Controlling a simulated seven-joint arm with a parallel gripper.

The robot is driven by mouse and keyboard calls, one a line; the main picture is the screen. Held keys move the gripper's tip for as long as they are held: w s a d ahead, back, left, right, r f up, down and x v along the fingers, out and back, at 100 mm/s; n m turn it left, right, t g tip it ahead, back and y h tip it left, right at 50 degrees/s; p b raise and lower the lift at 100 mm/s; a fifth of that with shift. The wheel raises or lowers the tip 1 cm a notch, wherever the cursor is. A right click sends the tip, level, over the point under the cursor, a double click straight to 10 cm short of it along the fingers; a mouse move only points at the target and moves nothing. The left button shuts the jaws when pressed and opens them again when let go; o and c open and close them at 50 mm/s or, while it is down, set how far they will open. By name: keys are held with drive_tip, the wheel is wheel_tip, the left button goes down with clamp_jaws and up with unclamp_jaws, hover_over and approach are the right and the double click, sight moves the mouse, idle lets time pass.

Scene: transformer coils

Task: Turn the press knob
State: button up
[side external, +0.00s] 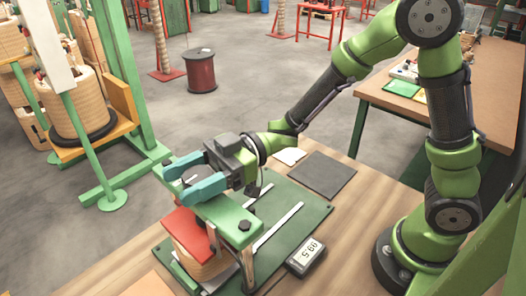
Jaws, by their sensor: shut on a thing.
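My gripper (179,185) comes in level from the right, with two blue fingers at the top of a small green press. The fingers are shut around the sides of the press knob (196,175), a dark round piece above the crossbar, mostly hidden between them. The green press crossbar (225,222) carries a dark bolt near its right end. Under it, a red plate (185,228) lies on a wooden-coloured coil (205,268). Whether the plate is pressed firmly against the coil I cannot tell.
The press stands on a green base plate (305,222) with pale rails, on a wooden table. A small display box (306,257) sits to its right, and a dark flat mat (318,175) lies behind. A larger coil on a green stand is at the left.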

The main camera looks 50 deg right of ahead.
drive_tip(key=n+g, duration=0.1)
drive_tip(key=g, duration=0.1)
drive_tip(key=n+g, duration=0.2)
drive_tip(key=g, duration=0.1)
drive_tip(key=shift+s+d+n+g, duration=0.1)
drive_tip(key=shift+s+n+g, duration=0.05)
drive_tip(key=shift+n+g, duration=0.15)
drive_tip(key=n+g, duration=0.1)
drive_tip(key=n+g+h, duration=0.1)
drive_tip(key=g, duration=0.1)
drive_tip(key=n+g, duration=0.1)
drive_tip(key=g, duration=0.1)
drive_tip(key=shift+s+n+h, duration=0.3)
drive_tip(key=shift+h, duration=0.1)
drive_tip(key=n+g+h, duration=0.2)
drive_tip(key=g, duration=0.1)
drive_tip(key=n+g+h, duration=0.2)
drive_tip(key=g, duration=0.1)
drive_tip(key=shift+s+d+n, duration=0.2)
drive_tip(key=shift+n, duration=0.1)
drive_tip(key=shift+s+d+n+g+h, duration=0.15)
drive_tip(key=shift+n+g+h, duration=0.65)
drive_tip(key=shift+h, duration=0.5)
drive_tip(key=shift+s+d+n+g+h, duration=0.1)
drive_tip(key=shift+n+g+h, duration=0.5)
drive_tip(key=shift+n+h, duration=0.55)
drive_tip(key=shift+h, duration=0.35)
drive_tip(key=o, duration=1)
drive_tip(key=shift+c, duration=0.2)
